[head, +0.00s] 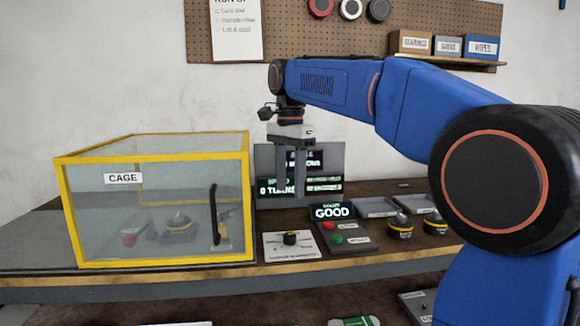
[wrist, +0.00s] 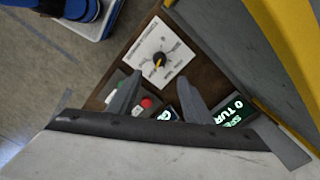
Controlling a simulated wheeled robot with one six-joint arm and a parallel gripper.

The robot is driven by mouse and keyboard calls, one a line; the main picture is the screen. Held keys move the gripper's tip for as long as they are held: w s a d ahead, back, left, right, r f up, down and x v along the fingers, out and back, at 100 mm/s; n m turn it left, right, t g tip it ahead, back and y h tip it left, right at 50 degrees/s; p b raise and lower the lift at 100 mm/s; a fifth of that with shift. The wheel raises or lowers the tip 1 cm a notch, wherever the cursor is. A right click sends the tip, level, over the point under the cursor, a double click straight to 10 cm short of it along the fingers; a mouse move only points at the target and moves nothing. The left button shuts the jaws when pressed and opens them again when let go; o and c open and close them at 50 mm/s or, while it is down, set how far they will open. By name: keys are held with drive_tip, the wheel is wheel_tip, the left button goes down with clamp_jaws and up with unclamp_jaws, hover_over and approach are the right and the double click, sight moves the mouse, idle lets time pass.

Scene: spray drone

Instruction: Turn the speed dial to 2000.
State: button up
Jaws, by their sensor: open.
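The speed dial is a black knob (head: 290,239) on a white plate (head: 276,250), on the bench right of the cage. In the wrist view the knob (wrist: 158,59) shows a yellow mark; the scale's lettering is too small to read. My gripper (head: 288,192) points down, open and empty, above the bench and apart from the dial. In the wrist view its two fingers (wrist: 158,78) stand apart, with the knob between and beyond their tips. A dark screen (head: 325,160) behind the gripper shows green text including "0 TURNS"; my fingers hide part of it.
A yellow-framed clear cage (head: 252,215) stands close left of the dial. To the right are a panel with a red button (head: 328,226) and a green button (head: 337,239), a "GOOD" display (head: 331,212), trays (head: 376,207) and black-and-yellow parts (head: 400,228).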

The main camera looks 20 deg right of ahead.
drive_tip(key=shift+r, duration=2.1)
drive_tip(key=s+d+f+n+t, duration=0.2)
drive_tip(key=s+f+n, duration=0.4)
drive_tip(key=s+f, duration=0.8)
drive_tip(key=s+d+f+n+t, duration=0.2)
drive_tip(key=s+d+f+n, duration=0.2)
drive_tip(key=s+f, duration=1.1)
wheel_tip(320, 180, down, 2)
drive_tip(key=n, duration=0.3)
drive_tip(key=shift+d+t, duration=0.3)
drive_tip(key=shift+t, duration=0.1)
